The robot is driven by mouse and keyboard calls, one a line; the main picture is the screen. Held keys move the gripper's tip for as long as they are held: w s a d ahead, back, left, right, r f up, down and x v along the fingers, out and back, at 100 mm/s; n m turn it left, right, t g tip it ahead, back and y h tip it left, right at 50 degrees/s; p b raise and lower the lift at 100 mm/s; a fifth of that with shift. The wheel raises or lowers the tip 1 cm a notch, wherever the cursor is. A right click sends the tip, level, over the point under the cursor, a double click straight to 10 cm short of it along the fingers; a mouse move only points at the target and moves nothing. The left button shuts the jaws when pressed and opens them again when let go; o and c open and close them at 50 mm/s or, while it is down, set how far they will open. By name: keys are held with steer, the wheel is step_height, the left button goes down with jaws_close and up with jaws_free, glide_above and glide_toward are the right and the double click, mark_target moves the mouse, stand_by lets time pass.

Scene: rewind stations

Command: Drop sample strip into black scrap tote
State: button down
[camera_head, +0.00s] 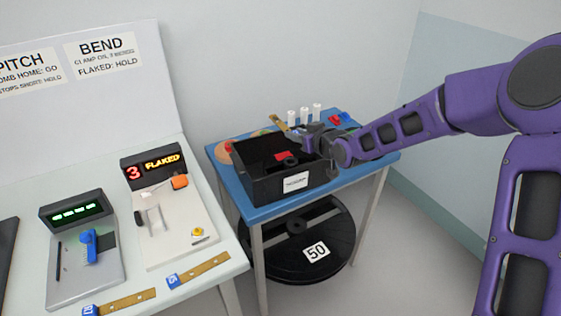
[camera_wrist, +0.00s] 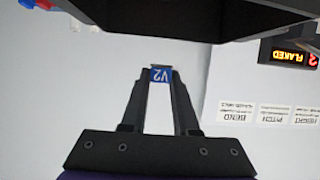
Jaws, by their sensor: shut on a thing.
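The black scrap tote (camera_head: 258,186) stands on the blue side table, open at the top, with a white label on its front. My gripper (camera_head: 300,131) is over the tote's back right part in the head view. It is shut on the sample strip, whose blue V2 tag (camera_wrist: 160,75) shows between the fingertips (camera_wrist: 160,70) in the wrist view. A brass-coloured strip (camera_head: 279,122) sticks up and left from my fingers in the head view. A dark wall, likely the tote, fills the top of the wrist view.
Small white cylinders (camera_head: 304,115) and red and blue items stand behind my gripper on the blue table (camera_head: 260,214). A red piece (camera_head: 284,155) shows inside the tote. A bench at left holds testers, one reading FLAKED (camera_head: 162,162), and two tagged strips (camera_head: 205,268).

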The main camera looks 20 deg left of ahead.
steer(key=shift+a, duration=0.3)
steer(key=shift+f, duration=0.15)
step_height(320, 180, down, 6)
steer(key=b, duration=0.4)
steer(key=shift+r, duration=0.25)
steer(key=c, duration=0.6)
jaws_free()
steer(key=shift+d, duration=0.1)
steer(key=shift+p+v, duration=1.7)
steer(key=shift+v, duration=7)
